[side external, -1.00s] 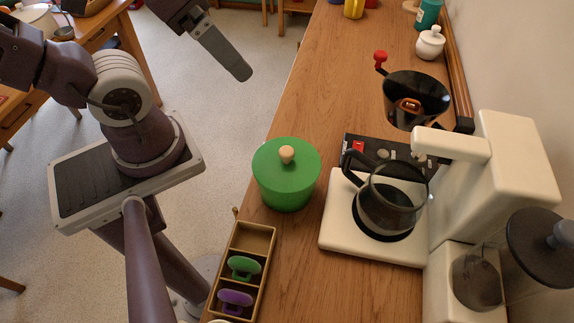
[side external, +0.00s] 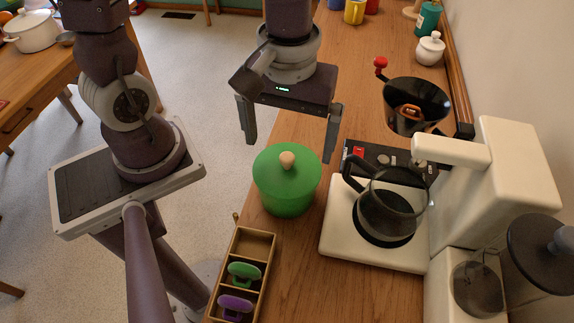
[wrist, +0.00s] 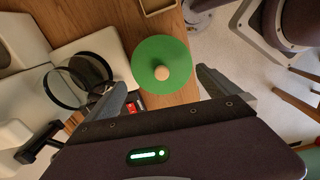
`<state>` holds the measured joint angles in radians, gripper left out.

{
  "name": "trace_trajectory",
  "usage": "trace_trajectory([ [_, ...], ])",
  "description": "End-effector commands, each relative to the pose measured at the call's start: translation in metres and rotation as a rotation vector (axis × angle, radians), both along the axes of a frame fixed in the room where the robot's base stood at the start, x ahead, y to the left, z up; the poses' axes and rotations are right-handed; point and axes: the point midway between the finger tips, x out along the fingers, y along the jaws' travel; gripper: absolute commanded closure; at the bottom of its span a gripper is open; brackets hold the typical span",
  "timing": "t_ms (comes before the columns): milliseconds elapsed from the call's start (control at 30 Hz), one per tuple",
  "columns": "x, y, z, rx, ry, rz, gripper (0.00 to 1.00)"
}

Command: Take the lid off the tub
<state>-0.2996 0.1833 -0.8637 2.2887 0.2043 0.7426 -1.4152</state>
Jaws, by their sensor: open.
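The green tub (side external: 287,199) stands upright on the wooden counter, left of the coffee maker. Its green lid (side external: 272,165) is on top, with a pale round wooden knob (side external: 287,159) at the middle. In the wrist view the lid (wrist: 150,55) and knob (wrist: 161,73) show from above, just beyond the fingers. My gripper (side external: 290,140) is open and empty, with its fingers spread wide behind and above the tub. The fingers appear apart from the lid. The wrist view also shows my gripper (wrist: 165,88) with the lid between and beyond its fingertips.
A white coffee maker (side external: 490,170) with a glass pot (side external: 388,212) stands close at the right. A wooden divided box (side external: 255,243) holding green and purple items sits in front. A black grinder (side external: 416,100) and white lidded jar (side external: 430,50) stand farther back.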

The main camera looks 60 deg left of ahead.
Motion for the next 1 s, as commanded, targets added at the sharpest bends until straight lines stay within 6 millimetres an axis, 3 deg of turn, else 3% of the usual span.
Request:
trace_trajectory([
  [233,-0.002,0.002,-0.044,0.001,0.005,-0.006,0.00],
  [467,-0.001,0.003,-0.049,0.001,-0.001,-0.001,0.00],
  [500,-0.001,0.003,-0.049,0.001,-0.001,-0.001,0.02],
  [733,-0.001,0.003,-0.049,0.001,0.000,-0.001,0.47],
  [1000,-0.001,0.003,-0.049,0.001,0.000,-0.001,0.50],
])
